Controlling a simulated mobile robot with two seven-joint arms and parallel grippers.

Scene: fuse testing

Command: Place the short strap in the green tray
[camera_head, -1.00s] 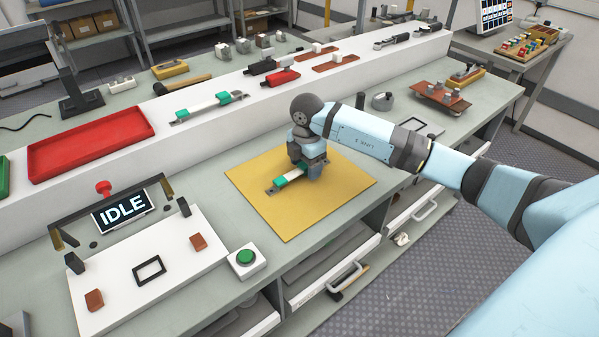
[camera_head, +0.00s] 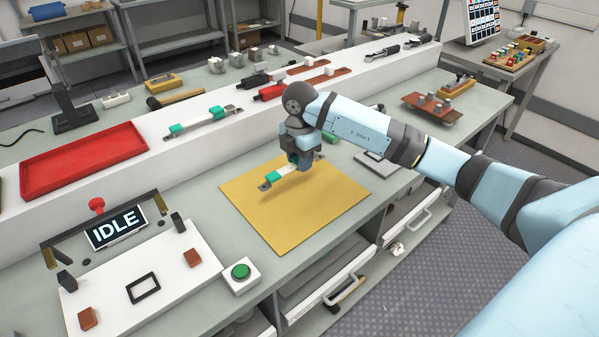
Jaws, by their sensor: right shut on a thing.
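My right gripper (camera_head: 303,163) is shut on a short piece with a white middle, green ends and a metal tab, which I take as the short strap (camera_head: 284,174). It hangs slightly above the yellow mat (camera_head: 310,208), with a shadow below. The gripper covers its far end. A similar, longer green-and-white piece (camera_head: 203,121) lies on the white ledge. The green tray is not in view now. My left gripper is not in view.
A red tray (camera_head: 30,180) sits on the ledge at left. A white test plate (camera_head: 175,275) with an IDLE display (camera_head: 117,228) and a green button (camera_head: 240,271) lies left of the mat. Tools and brown blocks line the ledge behind.

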